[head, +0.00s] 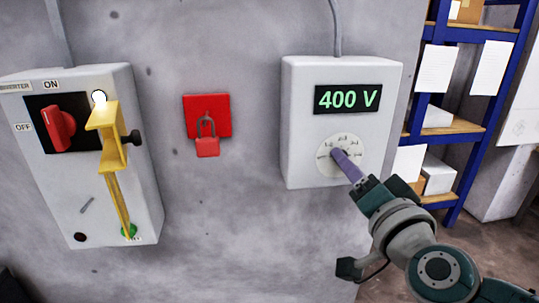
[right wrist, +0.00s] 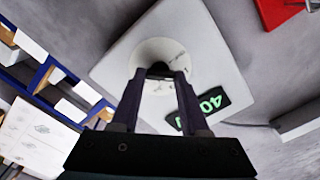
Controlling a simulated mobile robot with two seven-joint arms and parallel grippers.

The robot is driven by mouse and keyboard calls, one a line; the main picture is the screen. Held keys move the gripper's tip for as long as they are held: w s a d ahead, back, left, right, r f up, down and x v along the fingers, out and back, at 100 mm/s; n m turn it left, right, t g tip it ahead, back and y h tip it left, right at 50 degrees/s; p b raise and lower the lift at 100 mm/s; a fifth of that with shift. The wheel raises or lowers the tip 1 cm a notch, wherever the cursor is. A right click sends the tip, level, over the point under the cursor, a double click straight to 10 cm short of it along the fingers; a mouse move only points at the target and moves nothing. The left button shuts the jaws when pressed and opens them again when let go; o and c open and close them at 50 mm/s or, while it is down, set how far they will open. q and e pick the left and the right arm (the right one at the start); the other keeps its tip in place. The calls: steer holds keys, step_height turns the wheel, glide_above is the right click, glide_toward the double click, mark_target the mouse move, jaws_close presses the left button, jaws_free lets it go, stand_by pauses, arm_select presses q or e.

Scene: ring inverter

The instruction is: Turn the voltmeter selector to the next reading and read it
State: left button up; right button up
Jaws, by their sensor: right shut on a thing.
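The voltmeter (head: 297,120) is a white box on the grey wall. Its dark display (head: 348,98) reads 400 V in green. Below the display is a round pale dial with small markings; the selector's dial plate (head: 354,142) is partly covered by my gripper. My right gripper (head: 340,156) comes from the lower right and is shut on the selector knob at the dial's middle. In the right wrist view the dark selector knob (right wrist: 160,70) sits between the two fingertips, and the display shows only in part. My left gripper is not in view.
An inverter box (head: 100,190) with a red rotary switch (head: 59,128) and a yellow bracket (head: 112,150) hangs at left. A red padlock (head: 207,146) hangs on a red plate between the boxes. Blue shelving (head: 466,150) stands at right.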

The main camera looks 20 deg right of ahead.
jaws_close()
steer(key=shift+m, duration=0.3)
steer(key=shift+m+b, duration=0.9)
steer(key=shift+m, duration=3.1)
steer(key=o, duration=0.6)
jaws_free()
steer(key=shift+o, duration=0.2)
